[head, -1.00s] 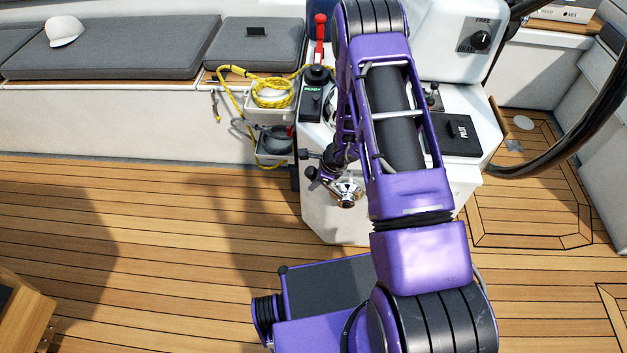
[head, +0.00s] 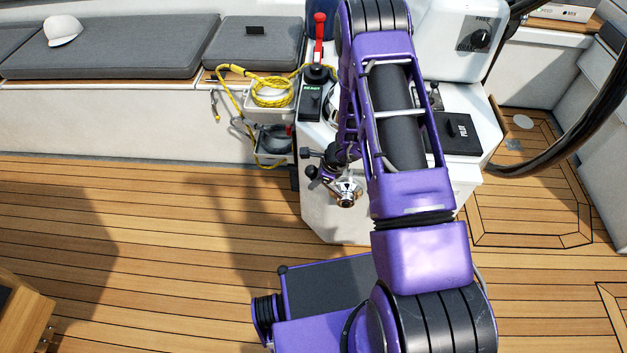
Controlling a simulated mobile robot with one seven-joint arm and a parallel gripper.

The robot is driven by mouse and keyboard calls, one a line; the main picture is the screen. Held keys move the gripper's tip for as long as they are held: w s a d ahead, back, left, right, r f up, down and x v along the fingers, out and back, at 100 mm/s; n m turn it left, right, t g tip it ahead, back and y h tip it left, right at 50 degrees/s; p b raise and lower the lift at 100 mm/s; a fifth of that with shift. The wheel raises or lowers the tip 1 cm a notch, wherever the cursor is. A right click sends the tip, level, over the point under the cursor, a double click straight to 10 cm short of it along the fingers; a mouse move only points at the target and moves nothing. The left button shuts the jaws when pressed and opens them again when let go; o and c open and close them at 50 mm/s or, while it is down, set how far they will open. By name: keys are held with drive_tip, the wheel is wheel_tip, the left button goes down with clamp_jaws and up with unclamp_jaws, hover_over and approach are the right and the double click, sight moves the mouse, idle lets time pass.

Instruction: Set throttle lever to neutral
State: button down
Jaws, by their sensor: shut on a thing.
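A chrome and black lever fitting, which I take to be the throttle lever (head: 346,193), sits low on the front face of the white console. My gripper (head: 326,170) is at this fitting, just above and left of its chrome hub. It is shut on the lever, though the fingers are small and dark and the contact is hard to make out. My purple arm hides much of the console. The lever's exact angle cannot be read.
A red-handled lever (head: 319,28) stands upright on a black box with a green display. Yellow rope (head: 270,90) hangs beside the console. A black steering wheel (head: 587,130) is at right. The wooden deck (head: 150,240) at left is clear.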

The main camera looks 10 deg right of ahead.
drive_tip(key=s+d+r+t+y+b, duration=0.1)
drive_tip(key=d+r+t+y+b, duration=0.1)
drive_tip(key=d+r+y+b, duration=0.3)
drive_tip(key=shift+s+d+m+y+b, duration=0.15)
drive_tip(key=shift+d+m+y+b, duration=0.25)
drive_tip(key=shift+d+y+b, duration=0.6)
drive_tip(key=shift+d+p, duration=0.2)
drive_tip(key=shift+p, duration=0.15)
drive_tip(key=c, duration=0.7)
unclamp_jaws()
drive_tip(key=shift+s+f, duration=0.1)
drive_tip(key=shift+s, duration=0.05)
drive_tip(key=v, duration=0.8)
drive_tip(key=p+v, duration=0.1)
drive_tip(key=v, duration=0.8)
drive_tip(key=shift+s+p, duration=0.3)
